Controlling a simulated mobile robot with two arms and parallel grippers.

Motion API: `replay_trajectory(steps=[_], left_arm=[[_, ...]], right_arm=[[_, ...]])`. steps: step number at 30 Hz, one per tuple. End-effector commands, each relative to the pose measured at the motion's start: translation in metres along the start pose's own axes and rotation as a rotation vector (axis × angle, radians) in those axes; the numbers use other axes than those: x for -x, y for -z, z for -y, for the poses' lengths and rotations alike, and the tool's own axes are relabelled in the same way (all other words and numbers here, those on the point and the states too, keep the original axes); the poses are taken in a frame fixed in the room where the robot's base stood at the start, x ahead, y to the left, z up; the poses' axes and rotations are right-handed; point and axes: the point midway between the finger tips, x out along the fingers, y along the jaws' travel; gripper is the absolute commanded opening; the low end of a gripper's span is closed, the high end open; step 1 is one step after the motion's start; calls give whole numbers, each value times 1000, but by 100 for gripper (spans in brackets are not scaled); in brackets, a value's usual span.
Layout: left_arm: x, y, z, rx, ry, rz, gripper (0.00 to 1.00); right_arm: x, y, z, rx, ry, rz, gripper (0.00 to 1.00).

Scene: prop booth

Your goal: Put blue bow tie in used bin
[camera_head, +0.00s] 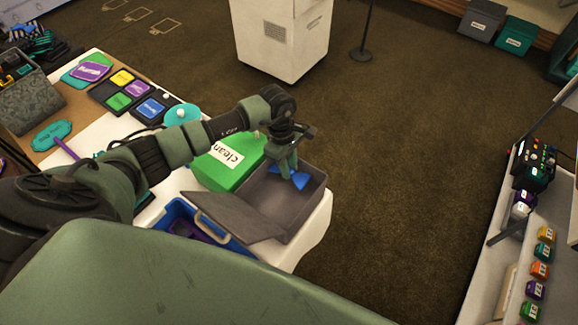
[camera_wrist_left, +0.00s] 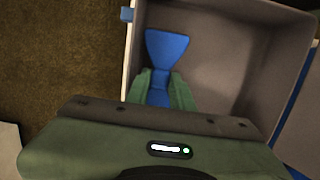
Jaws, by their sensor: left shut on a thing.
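The blue bow tie (camera_head: 289,179) is in my left gripper (camera_head: 290,170), which is shut on it. The gripper points down inside the open grey bin (camera_head: 258,206) at the table's corner. In the left wrist view the bow tie (camera_wrist_left: 167,50) stands out beyond the green fingers (camera_wrist_left: 160,92), with the grey bin's walls (camera_wrist_left: 290,60) around it. I cannot tell whether the bow tie touches the bin floor. No label reading "used" is visible on the grey bin. My right gripper is not in view.
A green box labelled "clean" (camera_head: 226,158) stands beside the grey bin. The grey lid (camera_head: 234,217) lies folded out over a blue bin (camera_head: 175,217). Colour tiles and signs lie farther left on the table. Open carpet is to the right.

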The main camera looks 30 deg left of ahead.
Motion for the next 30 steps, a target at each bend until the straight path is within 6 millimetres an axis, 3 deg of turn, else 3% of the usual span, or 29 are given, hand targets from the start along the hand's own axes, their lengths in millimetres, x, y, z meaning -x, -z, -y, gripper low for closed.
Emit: replay_trajectory(steps=[8, 9, 10, 20, 26, 30], left_arm=[[-5, 1, 0, 1, 0, 1, 0], [-5, 1, 0, 1, 0, 1, 25], [-5, 1, 0, 1, 0, 1, 32], [-3, 1, 0, 0, 0, 1, 32], [14, -2, 0, 0, 0, 2, 32], [36, 1, -2, -2, -7, -3, 32]], right_arm=[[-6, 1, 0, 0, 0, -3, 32], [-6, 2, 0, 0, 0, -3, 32], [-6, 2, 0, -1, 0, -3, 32], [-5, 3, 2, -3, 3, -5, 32], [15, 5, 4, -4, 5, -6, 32], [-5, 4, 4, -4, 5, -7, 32]])
